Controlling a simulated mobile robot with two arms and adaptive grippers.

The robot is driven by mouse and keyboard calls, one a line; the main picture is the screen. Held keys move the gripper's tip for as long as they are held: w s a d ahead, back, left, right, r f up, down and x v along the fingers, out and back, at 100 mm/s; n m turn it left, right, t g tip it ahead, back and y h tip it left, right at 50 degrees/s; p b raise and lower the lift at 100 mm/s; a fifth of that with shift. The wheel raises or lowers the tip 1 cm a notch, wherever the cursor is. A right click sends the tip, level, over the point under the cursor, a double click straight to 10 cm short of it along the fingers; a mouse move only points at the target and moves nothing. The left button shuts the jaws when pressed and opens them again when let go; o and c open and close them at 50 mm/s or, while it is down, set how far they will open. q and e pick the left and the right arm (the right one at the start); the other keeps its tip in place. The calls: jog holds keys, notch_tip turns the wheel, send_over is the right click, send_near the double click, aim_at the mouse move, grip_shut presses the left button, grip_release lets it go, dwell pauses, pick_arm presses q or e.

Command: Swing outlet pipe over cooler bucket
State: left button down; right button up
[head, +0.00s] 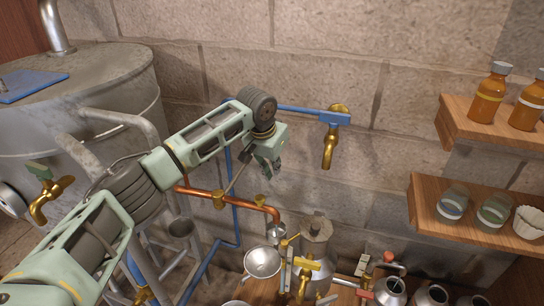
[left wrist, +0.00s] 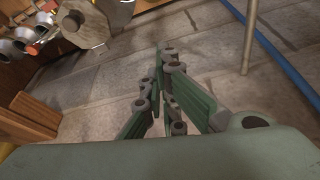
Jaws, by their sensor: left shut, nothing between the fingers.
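A copper pipe (head: 240,198) with brass fittings runs to the right below my left forearm and bends down at its right end, above a round metal bowl-like vessel (head: 262,262). I cannot tell whether this vessel is the cooler bucket. My left gripper (head: 274,164) is shut and empty, in front of the stone wall, above the copper pipe and apart from its bent end. In the left wrist view its green fingers (left wrist: 164,75) are close together with nothing between them. My right gripper is not in view.
A large metal still (head: 120,75) stands at left. A blue wall pipe ends in a brass tap (head: 330,140) right of my gripper. Wooden shelves (head: 480,125) with bottles and jars are at right. A lidded metal can (head: 315,240) and several vessels crowd the lower bench.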

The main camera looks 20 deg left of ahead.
pick_arm(q)
jog(key=f+p, duration=0.1)
jog(key=s+f, duration=0.1)
jog(key=s+f+p, duration=0.1)
jog(key=shift+s+a+f+p, duration=0.2)
jog(key=shift+a+f+p, duration=0.1)
jog(key=shift+a+f, duration=0.05)
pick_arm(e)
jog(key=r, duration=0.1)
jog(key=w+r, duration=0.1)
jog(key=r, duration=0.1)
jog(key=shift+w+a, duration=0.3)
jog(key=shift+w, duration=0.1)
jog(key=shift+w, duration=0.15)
